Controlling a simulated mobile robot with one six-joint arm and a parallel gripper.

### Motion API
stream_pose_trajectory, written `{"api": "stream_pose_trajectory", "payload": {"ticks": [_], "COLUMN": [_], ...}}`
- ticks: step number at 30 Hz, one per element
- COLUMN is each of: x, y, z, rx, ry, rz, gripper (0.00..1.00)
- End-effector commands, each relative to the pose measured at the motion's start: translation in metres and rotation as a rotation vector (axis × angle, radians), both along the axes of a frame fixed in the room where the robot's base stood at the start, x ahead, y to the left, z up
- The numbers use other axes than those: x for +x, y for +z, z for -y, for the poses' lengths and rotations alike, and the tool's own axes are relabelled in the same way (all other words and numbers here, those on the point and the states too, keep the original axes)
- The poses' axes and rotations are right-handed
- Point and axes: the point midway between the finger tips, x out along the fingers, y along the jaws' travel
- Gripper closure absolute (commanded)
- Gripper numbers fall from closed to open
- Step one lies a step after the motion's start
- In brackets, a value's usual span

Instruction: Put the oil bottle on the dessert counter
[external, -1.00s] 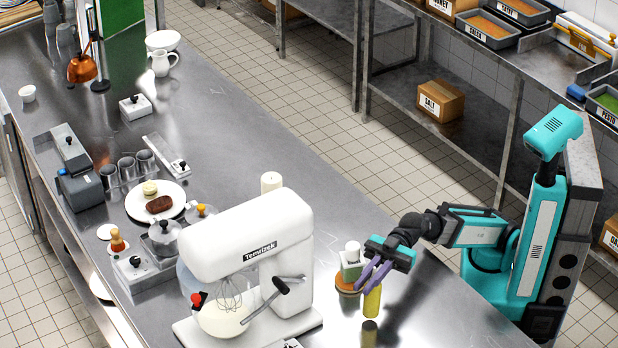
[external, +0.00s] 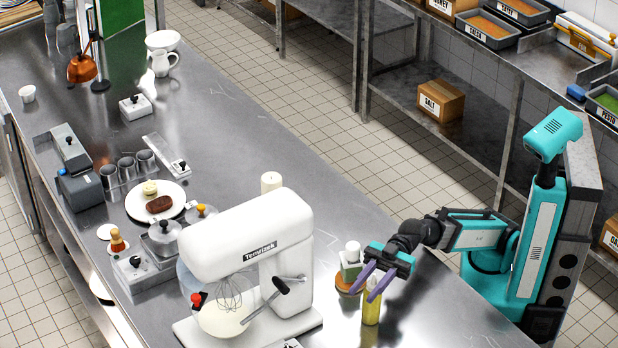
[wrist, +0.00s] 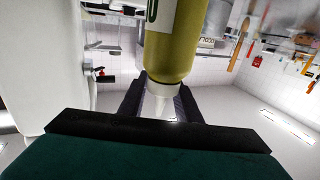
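The oil bottle (external: 371,305) is yellow-green with a pale nozzle. In the external view it looks upright, its base on or very near the steel counter (external: 440,318), at the near right end. My gripper (external: 371,284) is at the top of the bottle, with its two purple fingers spread apart on either side of the nozzle. In the wrist view the bottle (wrist: 173,45) hangs upside down in the picture, and its pale nozzle lies between the dark fingers (wrist: 163,105). Part of the nozzle is hidden by the gripper. No sign marks the dessert counter in these frames.
A white-capped bottle (external: 351,258) stands close behind my gripper, by a brown round piece (external: 345,286). A large white stand mixer (external: 250,255) is to the left, with a white cylinder (external: 271,182) behind it. The counter right of the bottle is clear.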

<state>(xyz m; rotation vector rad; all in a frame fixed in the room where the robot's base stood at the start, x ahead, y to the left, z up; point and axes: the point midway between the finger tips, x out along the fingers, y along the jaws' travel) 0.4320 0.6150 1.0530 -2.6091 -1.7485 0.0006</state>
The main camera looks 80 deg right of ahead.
Motion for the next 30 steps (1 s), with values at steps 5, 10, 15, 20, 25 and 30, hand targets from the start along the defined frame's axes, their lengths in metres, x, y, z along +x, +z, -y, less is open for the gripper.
{"api": "stream_pose_trajectory", "payload": {"ticks": [5, 10, 15, 20, 25, 30], "x": [0.0, -0.003, -0.009, -0.015, -0.024, -0.026], "y": [0.003, 0.003, 0.002, 0.001, 0.0, -0.001], "z": [0.0, 0.007, 0.02, 0.036, 0.057, 0.065], "rx": [0.0, 0.001, 0.0, 0.001, 0.001, 0.001], "ry": [0.0, 0.0, 0.0, -0.001, -0.001, 0.0], "rz": [0.0, 0.0, 0.0, 0.001, 0.002, 0.002], "gripper": [0.7, 0.7, 0.7, 0.7, 0.7, 0.7]}}
